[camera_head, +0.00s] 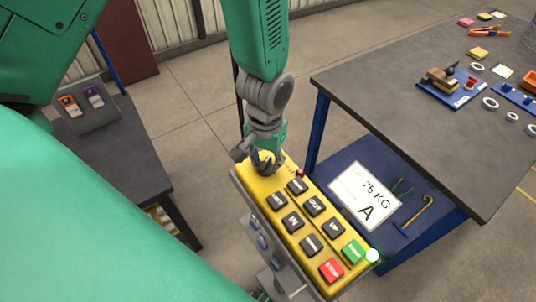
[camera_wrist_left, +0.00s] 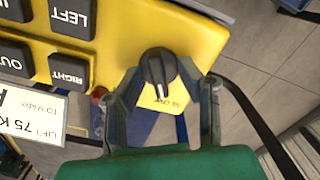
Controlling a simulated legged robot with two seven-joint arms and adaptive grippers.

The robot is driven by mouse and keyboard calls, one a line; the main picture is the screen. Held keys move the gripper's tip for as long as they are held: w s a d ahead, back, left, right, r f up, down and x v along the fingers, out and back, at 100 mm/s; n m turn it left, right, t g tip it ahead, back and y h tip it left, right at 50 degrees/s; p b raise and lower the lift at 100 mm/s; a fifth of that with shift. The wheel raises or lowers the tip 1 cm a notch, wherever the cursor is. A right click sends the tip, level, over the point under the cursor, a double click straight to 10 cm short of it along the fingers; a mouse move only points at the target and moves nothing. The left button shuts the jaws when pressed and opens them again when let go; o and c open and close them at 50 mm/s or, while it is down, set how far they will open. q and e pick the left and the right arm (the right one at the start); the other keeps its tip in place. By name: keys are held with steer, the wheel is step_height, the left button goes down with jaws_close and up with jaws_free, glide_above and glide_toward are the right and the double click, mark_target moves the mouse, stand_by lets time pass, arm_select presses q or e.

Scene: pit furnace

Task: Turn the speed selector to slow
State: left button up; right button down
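The speed selector is a black knob (camera_wrist_left: 158,75) with a white mark on the yellow control box (camera_head: 318,232). In the left wrist view its mark points down towards my palm, slightly right. Small lettering beside it is partly hidden and hard to read. In the head view the left gripper (camera_head: 264,160) is at the box's far end and hides most of the knob. My right gripper is not in view.
Black buttons (camera_head: 313,205), a green button (camera_head: 353,251) and a red stop button (camera_head: 331,270) cover the box. A small red part (camera_wrist_left: 98,92) sits near one finger. A workbench (camera_head: 400,100) with tools stands right; a dark table (camera_head: 115,150) stands left.

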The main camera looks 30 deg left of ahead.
mark_target(267, 161)
arm_select(q)
steer(key=shift+w+r, duration=0.15)
steer(key=shift+w, duration=0.05)
steer(key=shift+w+r, duration=0.1)
steer(key=shift+r, duration=0.15)
step_height(267, 161, up, 11)
stand_by(0.6)
